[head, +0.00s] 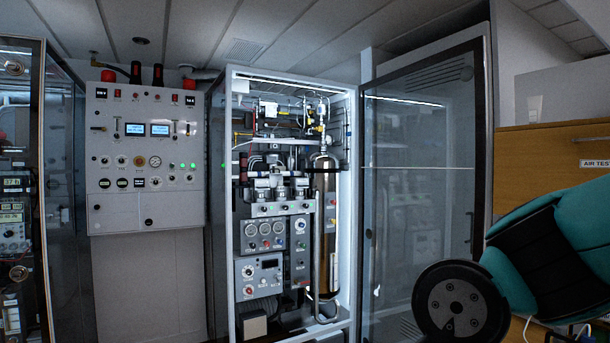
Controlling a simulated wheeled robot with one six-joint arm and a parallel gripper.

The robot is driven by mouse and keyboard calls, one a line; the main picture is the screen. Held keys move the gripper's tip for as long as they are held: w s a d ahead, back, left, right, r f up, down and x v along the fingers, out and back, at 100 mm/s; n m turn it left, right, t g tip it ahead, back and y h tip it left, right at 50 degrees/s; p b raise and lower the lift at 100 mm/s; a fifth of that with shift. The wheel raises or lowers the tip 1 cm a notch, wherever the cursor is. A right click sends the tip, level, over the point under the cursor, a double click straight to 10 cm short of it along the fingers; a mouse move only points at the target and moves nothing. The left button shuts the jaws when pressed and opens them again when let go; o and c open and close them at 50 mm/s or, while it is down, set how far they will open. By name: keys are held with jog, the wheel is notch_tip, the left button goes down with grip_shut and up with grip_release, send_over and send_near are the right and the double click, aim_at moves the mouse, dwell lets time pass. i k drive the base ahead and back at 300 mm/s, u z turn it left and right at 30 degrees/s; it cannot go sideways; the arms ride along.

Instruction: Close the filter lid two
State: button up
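The open white cabinet (229,200) stands in the middle of the head view, with lit equipment inside. A row of small filter-like units (281,191) sits at mid height, above a grey strip with several knobs. They are too small and crowded to tell which one carries filter lid two, or whether any lid is open or shut. My gripper is not in view, so its state and its distance from the units do not show.
The cabinet's glass door (420,190) stands open to the right. A tall brass-coloured cylinder (325,225) stands inside, right of the units. A control panel (147,160) is at the left, and a wooden cupboard (550,165) at the right.

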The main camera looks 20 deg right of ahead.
aim_at(273, 177)
jog(key=z, duration=0.3)
jog(key=i, duration=2.3)
jog(key=u, duration=0.15)
